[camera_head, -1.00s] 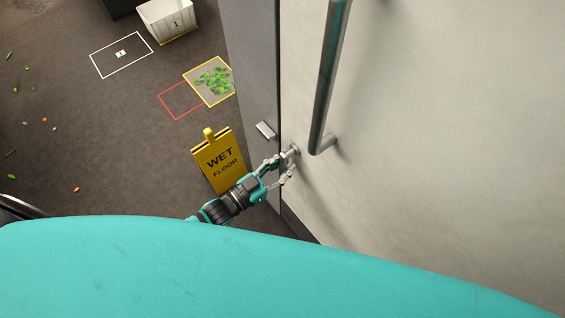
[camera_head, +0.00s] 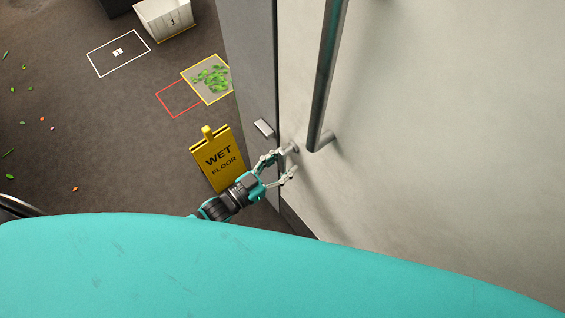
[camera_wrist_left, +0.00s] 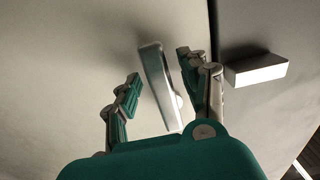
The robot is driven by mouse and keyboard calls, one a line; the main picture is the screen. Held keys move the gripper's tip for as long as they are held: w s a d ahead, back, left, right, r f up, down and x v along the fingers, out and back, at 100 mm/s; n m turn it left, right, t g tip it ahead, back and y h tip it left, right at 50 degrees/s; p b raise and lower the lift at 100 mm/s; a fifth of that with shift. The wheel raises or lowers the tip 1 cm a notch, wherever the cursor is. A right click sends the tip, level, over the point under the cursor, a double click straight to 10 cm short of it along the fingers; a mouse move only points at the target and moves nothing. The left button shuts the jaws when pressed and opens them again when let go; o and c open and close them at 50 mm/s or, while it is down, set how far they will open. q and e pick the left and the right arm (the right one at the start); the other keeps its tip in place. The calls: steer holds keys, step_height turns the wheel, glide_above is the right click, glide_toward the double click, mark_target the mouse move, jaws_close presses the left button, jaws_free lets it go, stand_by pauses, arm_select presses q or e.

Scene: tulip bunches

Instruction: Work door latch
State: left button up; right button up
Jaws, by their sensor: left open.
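The pale door (camera_head: 450,130) fills the right of the head view. Its small metal latch (camera_head: 292,148) sits near the door's left edge, below the long pull bar. My left gripper (camera_head: 279,165) is right at the latch, with its fingers open. In the left wrist view, the latch lever (camera_wrist_left: 158,82) stands long and slightly tilted between the two open fingers of the left gripper (camera_wrist_left: 157,68). I see a gap on the left finger's side; contact on the right finger's side cannot be told. My right gripper is not in view.
The pull bar (camera_head: 326,80) stands out from the door above the latch. A metal block (camera_head: 264,128) sits on the grey frame beside the door edge. A yellow wet-floor sign (camera_head: 218,158) stands left of my gripper. A white bin (camera_head: 164,20) is farther back.

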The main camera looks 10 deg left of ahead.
arm_select(q)
steer(key=v, duration=1.2)
steer(key=s+a+f+n+g+y, duration=0.2)
steer(key=a+f+g+y, duration=0.15)
steer(key=f, duration=0.85)
steer(key=s+a+f+n+g+y, duration=0.1)
steer(key=s+a+f+g+y, duration=0.3)
steer(key=f, duration=0.8)
steer(key=s+f+n+g+y, duration=0.1)
steer(key=s+f+g, duration=0.1)
steer(key=s+f, duration=0.4)
steer(key=s+f+n+g+y, duration=0.1)
steer(key=s+f, duration=0.5)
steer(key=s, duration=0.7)
steer(key=g+y, duration=0.1)
steer(key=g, duration=0.1)
steer(key=shift+s+f+g, duration=0.15)
steer(key=shift+g, duration=0.2)
steer(key=shift+y, duration=0.25)
